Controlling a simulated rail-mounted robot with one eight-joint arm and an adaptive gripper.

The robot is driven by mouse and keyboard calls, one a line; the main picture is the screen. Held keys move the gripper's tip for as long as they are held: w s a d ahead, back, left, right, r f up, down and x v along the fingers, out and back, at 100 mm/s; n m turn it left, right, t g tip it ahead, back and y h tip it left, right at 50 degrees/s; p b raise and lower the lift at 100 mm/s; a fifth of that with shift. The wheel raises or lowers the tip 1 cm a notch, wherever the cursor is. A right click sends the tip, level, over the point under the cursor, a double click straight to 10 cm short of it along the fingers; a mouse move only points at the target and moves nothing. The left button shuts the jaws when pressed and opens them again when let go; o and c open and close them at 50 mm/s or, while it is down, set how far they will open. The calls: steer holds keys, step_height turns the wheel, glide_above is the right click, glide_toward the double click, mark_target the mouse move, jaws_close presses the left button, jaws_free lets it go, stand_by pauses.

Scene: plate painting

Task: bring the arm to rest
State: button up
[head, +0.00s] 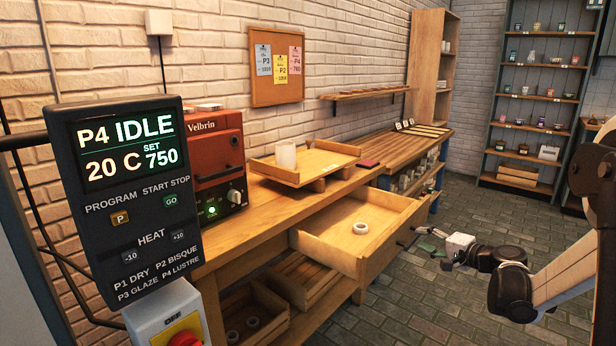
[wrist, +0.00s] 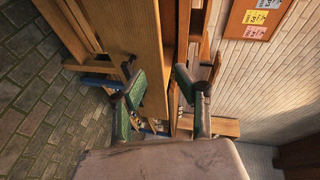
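My gripper (head: 422,240) shows in the head view at the right, out in front of the open drawer (head: 345,258) of the wooden bench. My arm reaches it from the right edge. In the wrist view, my gripper (wrist: 163,88) has its two green-padded fingers spread apart with nothing between them. The wrist view is turned sideways, with the bench (wrist: 145,40) behind the fingers.
A white cup (head: 286,155) stands on a wooden tray (head: 318,165) beside the red kiln (head: 214,150). The control panel (head: 125,190) reads P4 IDLE, 20 C, set 750. Stone floor (head: 430,305) lies clear below the gripper.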

steer(key=s+a+r+n+g+h+p, duration=0.3)
steer(key=s+a+r+n+g+p, duration=0.15)
steer(key=s+a+r, duration=1)
steer(key=s+n+g+h+p, duration=0.1)
steer(key=s+n+h+p, duration=0.4)
steer(key=s, duration=2.1)
steer(key=shift+r+n, duration=0.25)
steer(key=shift+n, duration=0.1)
